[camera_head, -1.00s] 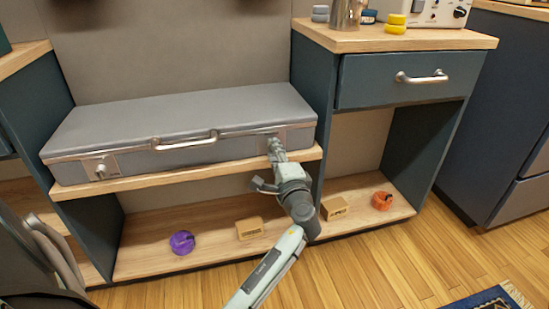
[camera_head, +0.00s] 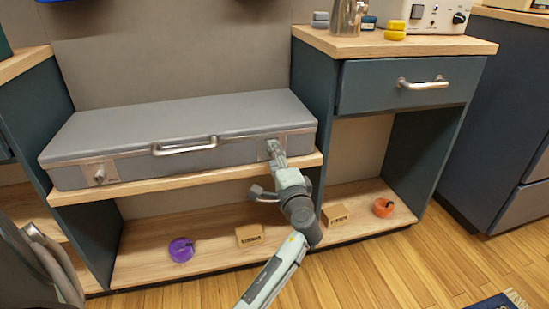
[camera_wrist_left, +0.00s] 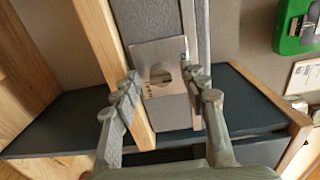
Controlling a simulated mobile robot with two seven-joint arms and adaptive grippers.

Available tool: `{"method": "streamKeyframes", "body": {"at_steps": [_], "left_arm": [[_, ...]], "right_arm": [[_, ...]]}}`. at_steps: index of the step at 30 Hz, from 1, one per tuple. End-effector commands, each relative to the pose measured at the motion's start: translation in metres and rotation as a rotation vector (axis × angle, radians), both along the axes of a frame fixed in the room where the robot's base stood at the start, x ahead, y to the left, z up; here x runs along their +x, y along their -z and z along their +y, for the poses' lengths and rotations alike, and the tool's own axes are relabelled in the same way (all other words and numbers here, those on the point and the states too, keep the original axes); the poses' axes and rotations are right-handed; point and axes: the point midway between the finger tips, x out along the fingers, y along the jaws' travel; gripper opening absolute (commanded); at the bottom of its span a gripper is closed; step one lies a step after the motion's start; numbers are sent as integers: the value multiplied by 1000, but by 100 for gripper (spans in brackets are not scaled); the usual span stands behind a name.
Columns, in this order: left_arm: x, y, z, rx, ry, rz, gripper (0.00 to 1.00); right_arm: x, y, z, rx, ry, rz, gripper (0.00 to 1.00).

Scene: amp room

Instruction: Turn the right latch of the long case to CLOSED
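The long grey case (camera_head: 180,118) lies shut on a wooden shelf, with a metal handle (camera_head: 185,147) at its front. Its left latch (camera_head: 100,175) is in plain sight. In the left wrist view the right latch's metal plate (camera_wrist_left: 158,53) shows a round knob (camera_wrist_left: 160,74) and small, unreadable lettering. My left gripper (camera_wrist_left: 165,92) has its fingers spread on either side of the plate. I cannot tell whether they touch the knob. My right gripper is not in view.
A drawer cabinet (camera_head: 410,82) stands right of the case. A green object (camera_wrist_left: 298,27) shows in the wrist view.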

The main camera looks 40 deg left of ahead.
Motion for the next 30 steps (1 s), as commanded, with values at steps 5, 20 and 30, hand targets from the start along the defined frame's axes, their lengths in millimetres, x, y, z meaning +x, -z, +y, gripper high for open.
{"method": "streamKeyframes", "body": {"at_steps": [5,20,30], "left_arm": [[0,0,0,1,1,0,44],[-39,1,-47,-1,2,2,44],[-49,0,-57,0,0,0,44]], "right_arm": [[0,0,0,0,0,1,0],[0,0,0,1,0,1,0],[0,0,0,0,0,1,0]]}}
